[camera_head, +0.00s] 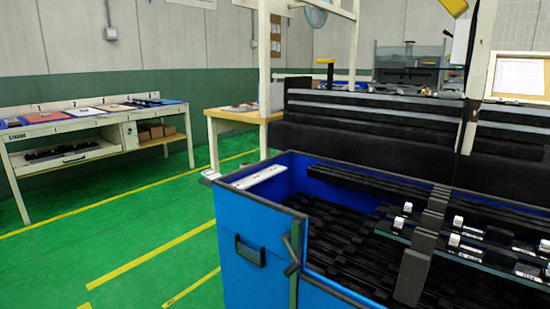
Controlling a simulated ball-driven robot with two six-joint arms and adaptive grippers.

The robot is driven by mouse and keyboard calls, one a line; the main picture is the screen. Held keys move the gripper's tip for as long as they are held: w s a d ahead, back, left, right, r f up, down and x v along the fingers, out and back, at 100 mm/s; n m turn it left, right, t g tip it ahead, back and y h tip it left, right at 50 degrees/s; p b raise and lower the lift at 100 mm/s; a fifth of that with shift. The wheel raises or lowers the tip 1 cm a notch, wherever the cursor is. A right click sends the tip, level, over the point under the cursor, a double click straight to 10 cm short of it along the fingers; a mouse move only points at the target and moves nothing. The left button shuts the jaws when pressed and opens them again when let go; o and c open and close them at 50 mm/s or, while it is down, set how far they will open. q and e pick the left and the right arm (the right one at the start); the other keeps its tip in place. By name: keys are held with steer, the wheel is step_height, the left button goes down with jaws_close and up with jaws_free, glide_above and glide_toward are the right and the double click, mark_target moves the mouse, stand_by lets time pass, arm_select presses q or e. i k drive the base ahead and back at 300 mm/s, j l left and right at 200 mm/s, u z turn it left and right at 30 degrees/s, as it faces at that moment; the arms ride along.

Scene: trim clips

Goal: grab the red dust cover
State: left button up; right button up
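No red dust cover can be made out for certain. A small flat reddish item (46,117) lies on top of the long bench at the far left, among other flat items. It is too small to tell what it is. Neither of my grippers shows in the head view.
A large blue bin (258,235) with black slotted inserts and dark rails stands in front at the right. The long white bench (60,142) is at the left wall. A small wooden table (238,117) stands behind the bin. Green floor (130,220) with yellow lines is clear between.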

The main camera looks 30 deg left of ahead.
mark_target(46, 116)
steer(key=i+j+u, duration=0.15)
steer(key=j+u, duration=0.2)
steer(key=i+j+u, duration=0.2)
steer(key=j+u, duration=0.15)
steer(key=j, duration=0.2)
steer(key=i+j+u, duration=1.35)
steer(key=i, duration=0.15)
steer(key=i+u, duration=0.4)
steer(key=i, duration=0.6)
steer(key=i+z, duration=0.15)
steer(key=i, duration=0.4)
steer(key=i+j, duration=0.15)
steer(key=i, duration=0.45)
steer(key=i+j+z, duration=0.1)
steer(key=i, duration=0.5)
steer(key=i+j, duration=0.15)
steer(key=i, duration=0.4)
steer(key=i+l+u, duration=0.2)
steer(key=i, duration=0.2)
steer(key=i+l+u, duration=0.15)
steer(key=i, duration=0.2)
steer(key=i+l+u, duration=0.2)
steer(key=i, duration=0.15)
